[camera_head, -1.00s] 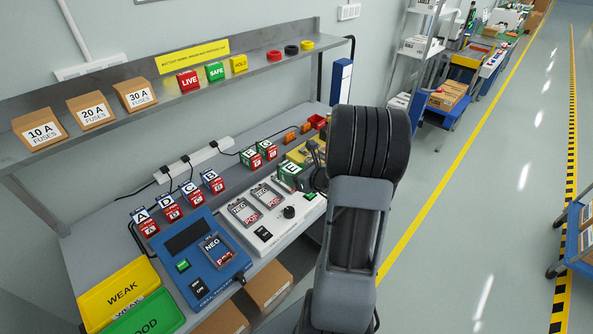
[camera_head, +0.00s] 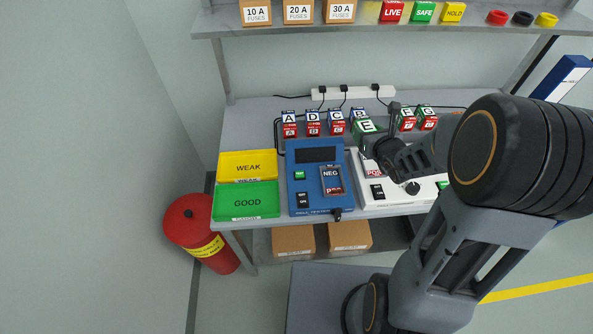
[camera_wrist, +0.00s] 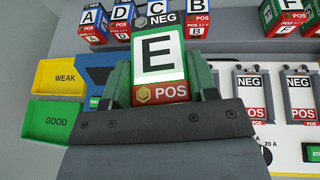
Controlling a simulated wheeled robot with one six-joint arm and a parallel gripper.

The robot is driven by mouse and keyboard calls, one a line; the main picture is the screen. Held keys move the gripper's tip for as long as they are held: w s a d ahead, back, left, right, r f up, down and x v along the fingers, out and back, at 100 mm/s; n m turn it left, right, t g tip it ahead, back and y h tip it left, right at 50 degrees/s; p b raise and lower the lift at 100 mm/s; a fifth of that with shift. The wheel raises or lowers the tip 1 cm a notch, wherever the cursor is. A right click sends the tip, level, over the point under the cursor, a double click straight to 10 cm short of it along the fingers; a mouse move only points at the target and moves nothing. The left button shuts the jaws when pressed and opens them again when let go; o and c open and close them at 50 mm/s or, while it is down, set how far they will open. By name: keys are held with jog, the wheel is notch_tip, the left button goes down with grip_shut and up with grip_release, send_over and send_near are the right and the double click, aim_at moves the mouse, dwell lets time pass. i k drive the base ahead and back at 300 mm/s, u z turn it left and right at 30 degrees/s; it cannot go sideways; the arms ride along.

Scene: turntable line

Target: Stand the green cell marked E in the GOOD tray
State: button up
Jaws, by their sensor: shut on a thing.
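The green cell marked E (camera_wrist: 158,62) is held in my gripper (camera_wrist: 160,85), which is shut on it; its white E label and red POS band face the wrist camera. In the head view the cell (camera_head: 366,126) shows above the bench between the blue tester and the white unit, with my gripper (camera_head: 375,135) partly hidden by my wrist. The green GOOD tray (camera_head: 270,212) lies at the bench's front left, to the left of the cell, and looks empty. It also shows in the wrist view (camera_wrist: 40,132).
The yellow WEAK tray (camera_head: 270,160) is behind the GOOD tray. The blue tester (camera_head: 299,160) stands between the trays and my gripper. Several cells (camera_head: 312,122) stand in a row at the back. A shelf (camera_head: 350,28) hangs above. A red bin (camera_head: 190,225) is left of the bench.

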aim_at(247, 203)
jog(key=u, duration=2.1)
jog(key=k, duration=0.3)
jog(key=z, duration=0.1)
jog(key=i, duration=0.25)
jog(key=z, duration=0.1)
